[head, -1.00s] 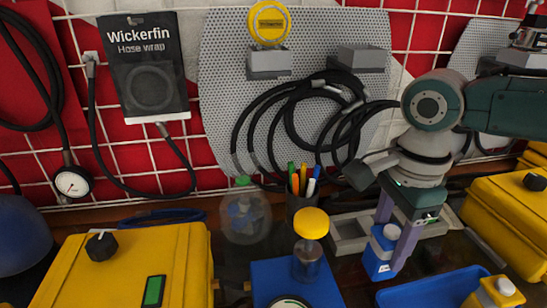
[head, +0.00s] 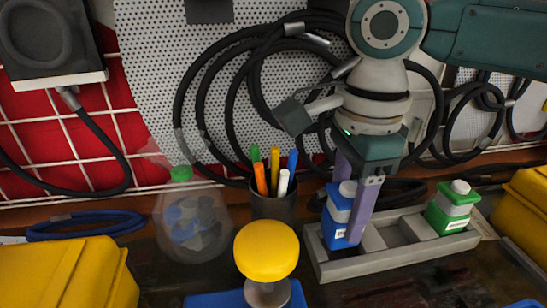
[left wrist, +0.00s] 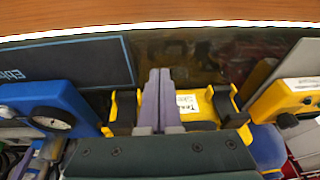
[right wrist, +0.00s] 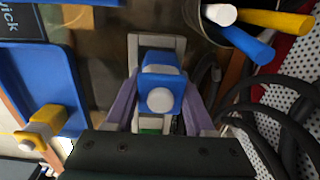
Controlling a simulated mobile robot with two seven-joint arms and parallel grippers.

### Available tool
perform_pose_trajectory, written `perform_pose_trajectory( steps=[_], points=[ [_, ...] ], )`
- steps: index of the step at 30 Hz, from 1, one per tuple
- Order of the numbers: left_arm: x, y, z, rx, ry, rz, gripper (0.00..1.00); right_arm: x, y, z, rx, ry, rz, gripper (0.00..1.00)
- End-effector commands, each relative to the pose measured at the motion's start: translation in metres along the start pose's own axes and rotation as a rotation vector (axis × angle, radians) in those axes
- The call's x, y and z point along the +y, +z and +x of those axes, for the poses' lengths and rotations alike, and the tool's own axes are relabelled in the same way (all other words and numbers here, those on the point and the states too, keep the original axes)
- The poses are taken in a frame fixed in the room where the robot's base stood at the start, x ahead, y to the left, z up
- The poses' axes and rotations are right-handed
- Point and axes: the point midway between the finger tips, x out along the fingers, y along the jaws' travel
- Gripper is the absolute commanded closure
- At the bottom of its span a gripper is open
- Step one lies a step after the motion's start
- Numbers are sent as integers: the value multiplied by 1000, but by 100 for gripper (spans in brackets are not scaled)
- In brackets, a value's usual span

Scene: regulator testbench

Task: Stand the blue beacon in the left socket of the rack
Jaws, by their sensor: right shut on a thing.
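The blue beacon (head: 338,219), with a white cap, is upright between the fingers of my right gripper (head: 354,205). It is at the left end of the grey rack (head: 398,262), over or in the left socket; I cannot tell whether its base is seated. In the right wrist view the blue beacon (right wrist: 163,80) shows from above between the fingers, with part of the rack (right wrist: 134,50) around it. A green beacon (head: 453,207) stands in the rack's right end. My left gripper (left wrist: 160,78) is shut and empty, away from the rack, beside a yellow case (left wrist: 190,108).
A pen cup (head: 273,203) stands left of the rack, with a clear flask (head: 192,225) beyond it. A yellow-topped knob (head: 266,251) is in front. Black hoses (head: 215,105) hang behind. In the right wrist view a yellow beacon (right wrist: 46,121) is at a blue tray (right wrist: 62,75).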

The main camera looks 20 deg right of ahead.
Motion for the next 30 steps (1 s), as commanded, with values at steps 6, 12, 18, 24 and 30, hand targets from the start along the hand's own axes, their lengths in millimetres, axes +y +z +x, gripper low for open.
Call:
perform_pose_trajectory(
  steps=[6, 12, 18, 24, 30],
  points=[
    [0, 0, 1, 1, 0, 0, 100, 7, -3, 8, 15, 22, 1, 44],
    [0, 0, 1, 2, 0, -1, 100, 5, -3, 7, 12, 17, 0, 22],
    [0, -1, 0, 3, 0, -2, 100, 4, -2, 5, 9, 13, 0, 15],
    [1, -2, -2, 4, 2, -4, 100, 3, -2, -4, 7, 9, 0, 15],
    [0, -5, -12, 4, 3, -4, 100, 2, -1, -43, 5, 7, -1, 15]
  ],
)
